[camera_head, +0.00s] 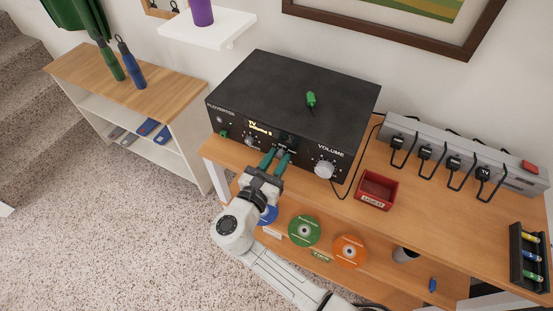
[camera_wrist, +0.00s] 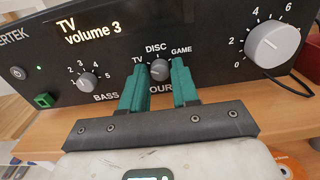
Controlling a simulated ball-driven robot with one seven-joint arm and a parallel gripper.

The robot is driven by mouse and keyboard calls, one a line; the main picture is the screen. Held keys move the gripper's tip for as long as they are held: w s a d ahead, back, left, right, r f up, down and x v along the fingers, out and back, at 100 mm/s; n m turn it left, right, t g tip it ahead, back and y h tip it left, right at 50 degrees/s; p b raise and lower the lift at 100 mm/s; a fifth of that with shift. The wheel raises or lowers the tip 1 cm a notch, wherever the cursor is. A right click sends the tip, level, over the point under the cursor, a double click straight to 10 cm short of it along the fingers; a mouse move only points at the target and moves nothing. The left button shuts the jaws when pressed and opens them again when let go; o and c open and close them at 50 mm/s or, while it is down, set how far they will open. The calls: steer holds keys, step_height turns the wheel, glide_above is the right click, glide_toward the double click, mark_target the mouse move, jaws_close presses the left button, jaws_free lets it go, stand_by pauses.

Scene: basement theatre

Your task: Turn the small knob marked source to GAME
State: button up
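The display (camera_wrist: 88,27) reads "TV volume 3". My gripper (camera_wrist: 159,78) has its two teal fingers on either side of the knob, left and right. I cannot tell whether they press on it or leave a slight gap. The knob's pointer is too small to read surely. In the head view my gripper (camera_head: 273,160) reaches the panel from the front, hiding the knob's lower surroundings.
The large volume knob (camera_wrist: 272,45) is right of the source knob, and the bass knob (camera_wrist: 87,81) is left. A green button (camera_wrist: 45,100) is at the far left. The amplifier (camera_head: 290,90) stands on a wooden bench; a red bin (camera_head: 377,189) is beside it.

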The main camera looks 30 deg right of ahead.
jaws_close()
